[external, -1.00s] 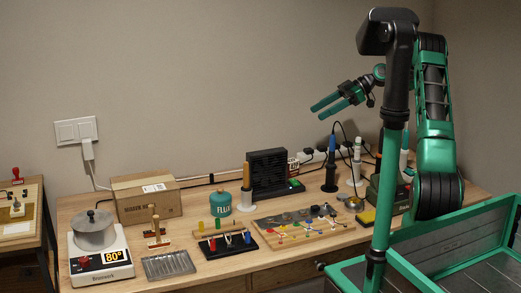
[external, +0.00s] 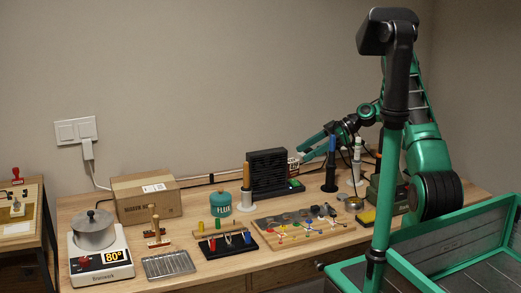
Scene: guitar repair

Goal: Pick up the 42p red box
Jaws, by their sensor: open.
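A small box with pale and reddish faces and dark lettering (external: 292,168) stands at the back of the bench, just right of the black fan unit; it looks like the 42p red box, but its print is too small to read surely. The fan hides part of it. My gripper (external: 302,153) is open, its green fingers pointing left and down close to the box's upper right. Nothing shows between the fingers. I cannot tell whether they touch the box.
The black fan unit (external: 267,172) stands left of the box. A blue-handled soldering iron in its stand (external: 331,165) and cables are just right, near my arm. A board with coloured parts (external: 300,228) lies in front. A cardboard box (external: 146,199) stands farther left.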

